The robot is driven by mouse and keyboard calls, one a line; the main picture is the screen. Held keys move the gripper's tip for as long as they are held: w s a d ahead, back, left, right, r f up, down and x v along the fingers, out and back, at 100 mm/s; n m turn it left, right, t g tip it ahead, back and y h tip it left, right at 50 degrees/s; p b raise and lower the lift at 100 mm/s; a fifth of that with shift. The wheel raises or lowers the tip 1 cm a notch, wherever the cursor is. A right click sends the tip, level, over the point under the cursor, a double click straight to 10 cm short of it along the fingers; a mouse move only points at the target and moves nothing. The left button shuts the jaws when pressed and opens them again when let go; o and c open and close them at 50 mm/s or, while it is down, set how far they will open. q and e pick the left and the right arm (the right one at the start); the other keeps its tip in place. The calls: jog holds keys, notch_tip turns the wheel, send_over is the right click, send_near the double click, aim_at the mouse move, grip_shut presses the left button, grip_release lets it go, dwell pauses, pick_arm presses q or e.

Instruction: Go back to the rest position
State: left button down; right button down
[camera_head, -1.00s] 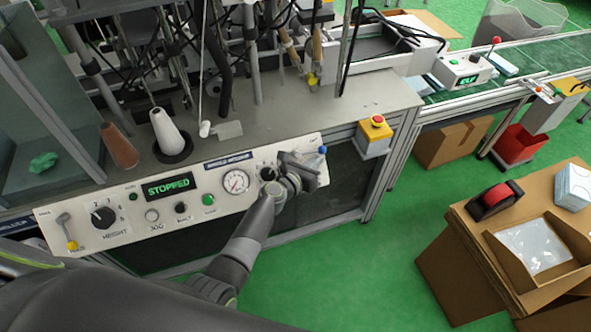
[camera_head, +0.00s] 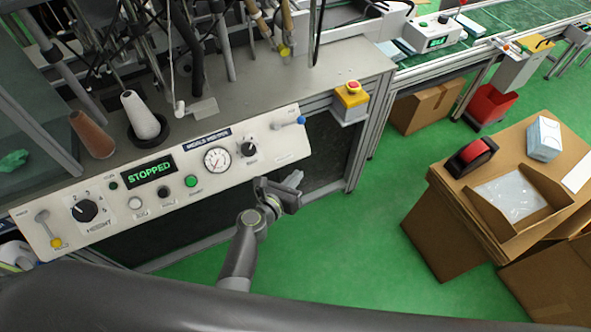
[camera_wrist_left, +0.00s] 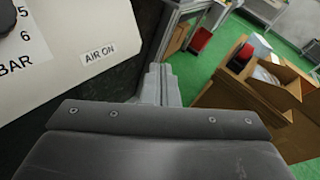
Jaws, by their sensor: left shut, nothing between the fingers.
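My left gripper (camera_head: 293,180) is shut and empty. In the head view it hangs in front of the machine's control panel (camera_head: 110,204), below its right end and apart from it, over the green floor. In the left wrist view the shut fingers (camera_wrist_left: 158,86) point away past the panel edge, with the "AIR ON" label (camera_wrist_left: 98,53) to their left. The panel's display (camera_head: 149,172) reads STOPPED. A blue-tipped lever (camera_head: 300,120) sits at the panel's right end. My right gripper is not in view.
A yellow box with a red button (camera_head: 351,97) is fixed at the machine's front right corner. Cardboard boxes (camera_head: 440,240) with a tape dispenser (camera_head: 470,157) stand to the right. A red bin (camera_head: 489,106) stands under the conveyor (camera_head: 500,22). Green floor (camera_head: 350,235) lies open between machine and boxes.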

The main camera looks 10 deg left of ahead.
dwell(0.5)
pick_arm(q)
jog(key=s+a+f+m+g+y, duration=0.2)
jog(key=s+a+f+m+g, duration=0.25)
jog(key=s+f+m, duration=0.5)
jog(key=s+a+f+m+g+y, duration=0.25)
jog(key=s+a+f+m, duration=0.4)
jog(key=s+f, duration=0.6)
jog(key=s+a+f+m+g+y, duration=0.1)
jog(key=s+a+f+m+g, duration=0.1)
jog(key=s+m, duration=0.4)
jog(key=s+a+f+m+g, duration=0.2)
jog(key=s+a+f+m, duration=0.3)
jog(key=s, duration=0.3)
jog(key=s+a+f+m+g+y, duration=0.1)
jog(key=s+a+f+m, duration=0.3)
jog(key=s+a+m, duration=0.2)
jog(key=shift+s+m+g+y, duration=0.3)
jog(key=shift+s+g+y, duration=0.1)
jog(key=shift+s, duration=0.55)
